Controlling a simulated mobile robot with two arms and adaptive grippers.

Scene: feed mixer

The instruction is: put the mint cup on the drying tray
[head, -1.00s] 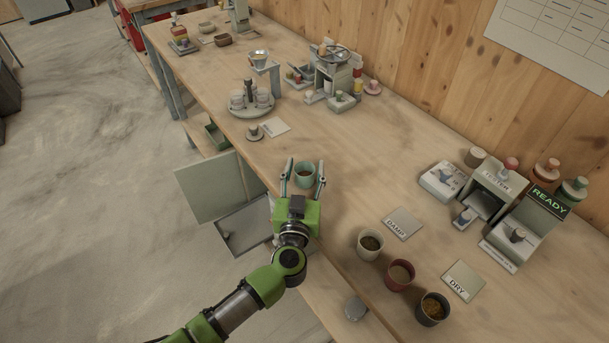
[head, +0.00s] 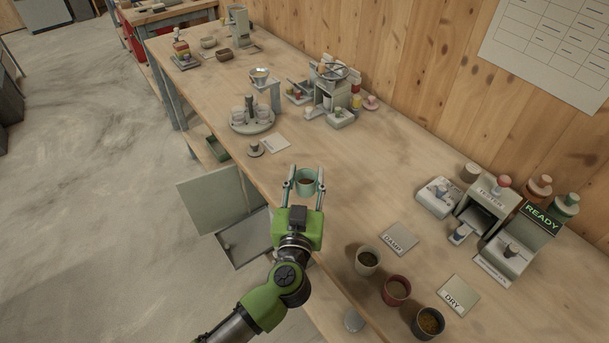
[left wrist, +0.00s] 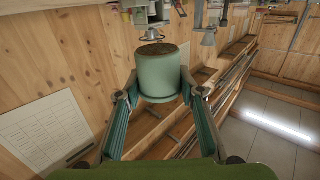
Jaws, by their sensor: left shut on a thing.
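The mint cup (head: 306,187) is a small pale green cup with dark contents, upright near the front edge of the bench. My left gripper (head: 306,176) has one finger on each side of it and is shut on it. The left wrist view shows the cup (left wrist: 158,75) between the two fingers (left wrist: 160,95). I cannot tell whether its base is clear of the bench. I cannot pick out for certain which thing is the drying tray. My right gripper is not in view.
A round tray (head: 238,128) with several cups stands farther back on the bench, near a small knobbed piece (head: 255,149) and a card (head: 275,143). Grey, red and dark cups (head: 396,290) stand at lower right by the DAMP (head: 399,235) and DRY cards. An open cabinet door (head: 212,198) hangs below the bench edge.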

